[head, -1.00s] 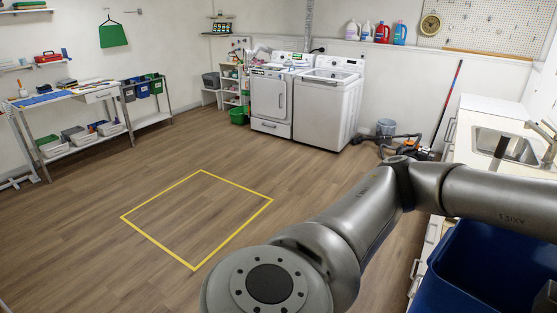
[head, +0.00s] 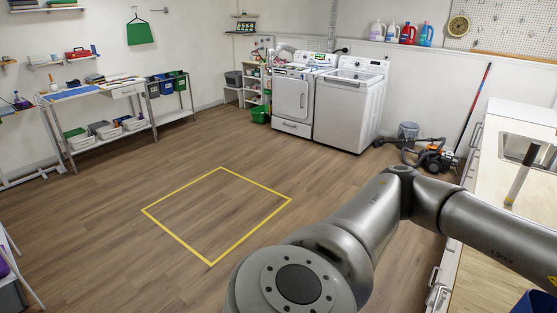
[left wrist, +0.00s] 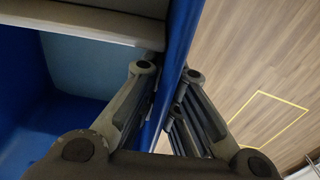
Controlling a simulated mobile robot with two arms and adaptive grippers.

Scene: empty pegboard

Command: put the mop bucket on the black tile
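The mop bucket is blue; only its corner (head: 535,303) shows at the bottom right of the head view. In the left wrist view, its blue wall (left wrist: 180,35) runs between the fingers of my left gripper (left wrist: 168,75), one on each side, and they look closed on it. A grey panel (left wrist: 85,20) crosses the bucket's top. My left gripper is outside the head view. My right gripper is in neither view. No black tile shows; a yellow outlined square (head: 275,219) lies on the wooden floor, also seen in the left wrist view (left wrist: 232,118).
A counter with a sink (head: 520,149) is at the right, with a dark-gripped handle (head: 522,170) in front. A vacuum cleaner (head: 437,158) and grey bucket (head: 408,130) stand near the washer (head: 345,112). A metal table (head: 100,95) is at the left. The middle floor is clear.

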